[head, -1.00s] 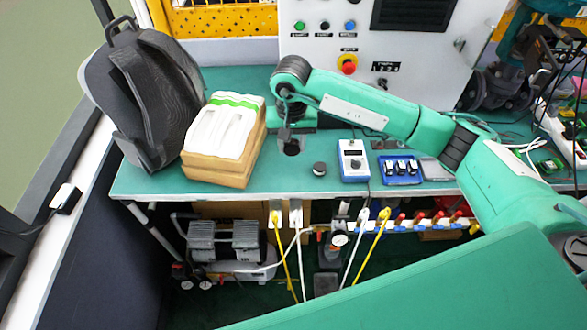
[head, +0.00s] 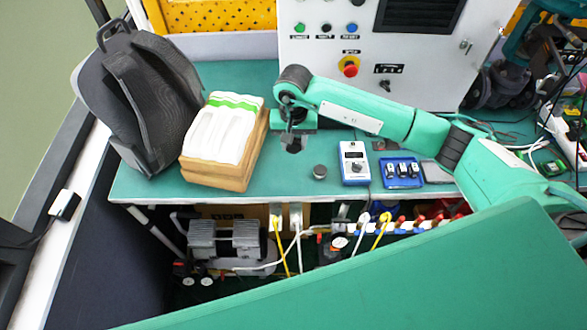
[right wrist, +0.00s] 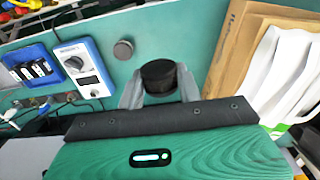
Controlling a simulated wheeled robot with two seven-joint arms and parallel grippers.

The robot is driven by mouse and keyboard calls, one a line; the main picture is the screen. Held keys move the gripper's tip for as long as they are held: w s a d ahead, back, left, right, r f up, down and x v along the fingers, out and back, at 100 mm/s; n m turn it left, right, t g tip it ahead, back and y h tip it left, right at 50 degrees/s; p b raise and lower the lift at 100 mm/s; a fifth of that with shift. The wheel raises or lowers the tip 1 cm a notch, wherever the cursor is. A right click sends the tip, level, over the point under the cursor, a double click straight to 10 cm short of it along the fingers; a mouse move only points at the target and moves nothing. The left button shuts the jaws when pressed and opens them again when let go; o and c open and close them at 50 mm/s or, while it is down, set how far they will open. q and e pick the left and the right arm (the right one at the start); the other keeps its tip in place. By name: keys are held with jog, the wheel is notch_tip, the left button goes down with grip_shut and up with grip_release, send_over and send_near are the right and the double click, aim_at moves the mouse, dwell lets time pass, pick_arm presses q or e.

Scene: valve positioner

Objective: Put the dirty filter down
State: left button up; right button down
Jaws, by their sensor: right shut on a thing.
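My right gripper (head: 290,138) is low over the green bench, right of the wooden box. In the right wrist view its grey fingers (right wrist: 158,92) are shut on a dark round filter (right wrist: 158,76), upright between them. In the head view the filter (head: 293,146) shows as a small dark shape below the hand. I cannot tell whether its underside touches the bench. A second small grey cylinder (head: 319,171) stands apart on the bench, to the right; it also shows in the right wrist view (right wrist: 123,49). My left gripper is not in view.
A wooden box with white folded items (head: 222,140) and a black backpack (head: 140,95) stand left. A blue-and-white meter (head: 354,162) and a blue tray with small black parts (head: 401,171) lie right. The white control cabinet (head: 330,60) is behind. Bare bench surrounds the grey cylinder.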

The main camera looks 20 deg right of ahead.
aim_at(293, 179)
notch_tip(293, 179, down, 15)
jog(key=p, duration=0.4)
jog(key=shift+r, duration=0.15)
jog(key=shift+f, duration=0.2)
jog(key=c, duration=0.9)
grip_release()
jog(key=shift+c, duration=0.2)
jog(key=shift+r, duration=0.15)
